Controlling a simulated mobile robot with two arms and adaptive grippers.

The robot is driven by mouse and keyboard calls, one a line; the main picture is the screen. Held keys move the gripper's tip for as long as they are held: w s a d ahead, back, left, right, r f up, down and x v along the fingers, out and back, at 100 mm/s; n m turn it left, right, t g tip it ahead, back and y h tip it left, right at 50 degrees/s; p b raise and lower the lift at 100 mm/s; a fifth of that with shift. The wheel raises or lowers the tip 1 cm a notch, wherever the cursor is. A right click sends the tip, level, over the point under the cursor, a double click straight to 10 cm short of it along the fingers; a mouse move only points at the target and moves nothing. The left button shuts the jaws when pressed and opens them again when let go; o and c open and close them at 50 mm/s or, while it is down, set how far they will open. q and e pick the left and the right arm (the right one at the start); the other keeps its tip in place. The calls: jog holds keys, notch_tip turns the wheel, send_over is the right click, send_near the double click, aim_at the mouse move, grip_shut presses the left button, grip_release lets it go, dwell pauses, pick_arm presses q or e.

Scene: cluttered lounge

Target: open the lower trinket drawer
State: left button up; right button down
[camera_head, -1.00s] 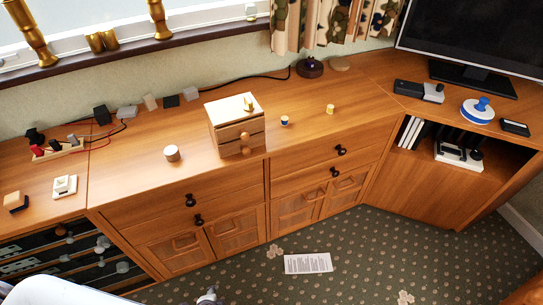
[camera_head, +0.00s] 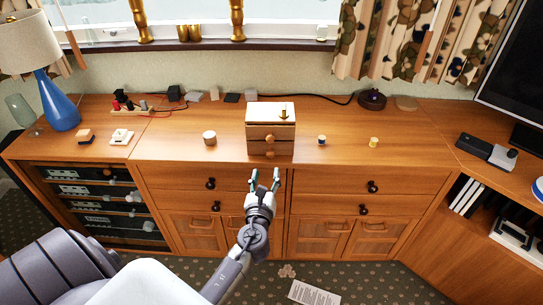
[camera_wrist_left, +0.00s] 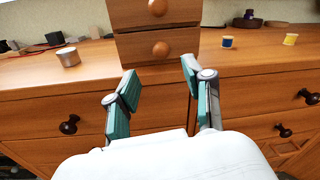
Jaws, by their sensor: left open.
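The small wooden trinket chest (camera_head: 285,139) stands closed on the sideboard. Its lower drawer has a round wooden knob (camera_head: 270,155); the upper drawer's knob (camera_head: 270,139) is just above. Both knobs show in the left wrist view, the lower knob (camera_wrist_left: 160,48) ahead between the finger directions. My left gripper (camera_head: 264,178) is open and empty, in front of the sideboard and a little below the chest, apart from the knob. Its fingers (camera_wrist_left: 158,78) are spread in the wrist view. My right gripper is out of view.
A small gold item (camera_head: 283,114) sits on the chest. Dark sideboard knobs (camera_head: 211,183) stick out below.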

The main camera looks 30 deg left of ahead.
aim_at(270, 157)
pick_arm(q)
jog(key=x, duration=0.8)
jog(key=shift+d, duration=0.1)
jog(key=shift+w+a, duration=0.25)
jog(key=shift+w, duration=0.2)
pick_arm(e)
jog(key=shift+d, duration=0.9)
pick_arm(q)
grip_shut()
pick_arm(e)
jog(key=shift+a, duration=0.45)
